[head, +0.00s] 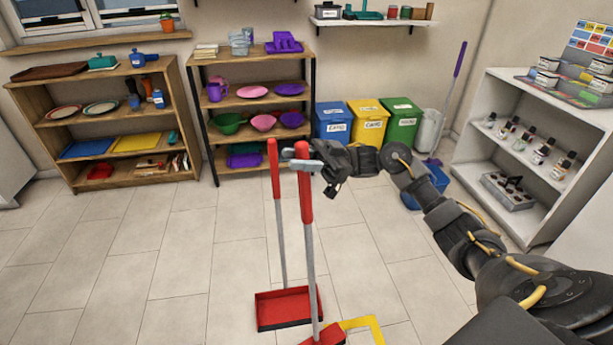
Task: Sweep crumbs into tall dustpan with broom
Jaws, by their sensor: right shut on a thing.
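The tall dustpan has an open red pan (268,314) on the floor at bottom centre and a grey pole with a red grip (273,168). The broom (306,200) has a red grip and grey pole and stands nearly upright in front of it. The broom's red head (327,338) is at the bottom edge, partly cut off. My right gripper (303,162) is shut on the upper part of the broom's red grip, close to the dustpan's grip. No crumbs can be made out. My left gripper is out of view.
A yellow angular strip (375,330) shows on the floor beside the broom head. Two shelves (120,127) (258,133) stand at the back, with blue, yellow and green bins (369,122). A white shelf (490,158) stands right. The tiled floor at left is clear.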

